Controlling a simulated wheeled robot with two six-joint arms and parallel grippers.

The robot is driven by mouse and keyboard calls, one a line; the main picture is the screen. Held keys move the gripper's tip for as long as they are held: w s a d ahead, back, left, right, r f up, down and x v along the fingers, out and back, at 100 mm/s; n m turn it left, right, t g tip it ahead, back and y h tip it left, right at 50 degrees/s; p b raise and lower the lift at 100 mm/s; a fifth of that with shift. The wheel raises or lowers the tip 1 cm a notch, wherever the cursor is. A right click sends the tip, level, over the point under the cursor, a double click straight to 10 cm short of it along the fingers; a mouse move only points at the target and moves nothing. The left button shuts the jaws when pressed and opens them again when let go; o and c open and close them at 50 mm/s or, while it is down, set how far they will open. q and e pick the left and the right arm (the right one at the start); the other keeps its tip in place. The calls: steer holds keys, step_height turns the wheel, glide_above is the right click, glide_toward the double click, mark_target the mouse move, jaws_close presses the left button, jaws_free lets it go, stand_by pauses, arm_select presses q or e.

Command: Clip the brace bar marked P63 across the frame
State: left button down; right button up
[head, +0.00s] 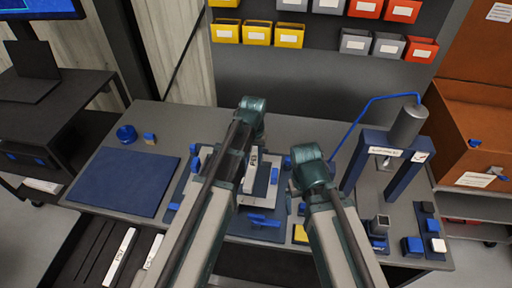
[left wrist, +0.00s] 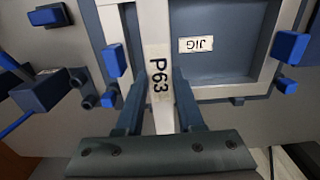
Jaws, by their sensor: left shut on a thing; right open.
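The white brace bar marked P63 (left wrist: 158,100) is between the two fingers of my left gripper (left wrist: 157,82), which is shut on it. In the head view the bar's label (head: 253,158) shows beside my left arm. The bar lies over the pale frame (left wrist: 228,92) on the blue jig; I cannot tell whether it touches. Blue clips (left wrist: 290,47) stand around the frame, one (left wrist: 114,60) just left of the bar. My right gripper (head: 312,172) is open at the jig's right side; its fingers are mostly hidden by its wrist.
A blue mat (head: 125,182) lies clear on the left of the bench. A blue press stand (head: 385,160) with a hose stands at right. Other white bars (head: 120,257) lie in a dark rack at lower left. Yellow, grey and red bins (head: 257,33) hang behind.

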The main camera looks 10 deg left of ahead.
mark_target(254, 165)
arm_select(q)
steer(key=shift+w, duration=0.1)
arm_select(e)
steer(key=shift+f, duration=0.1)
arm_select(q)
steer(key=shift+f+b, duration=2.35)
steer(key=shift+b, duration=0.05)
arm_select(e)
steer(key=shift+f, duration=2.3)
arm_select(q)
steer(key=shift+f+b, duration=1.1)
steer(key=shift+f, duration=0.05)
arm_select(e)
steer(key=shift+f, duration=1.1)
arm_select(q)
steer(key=shift+c, duration=2.2)
jaws_free()
steer(key=o, duration=0.4)
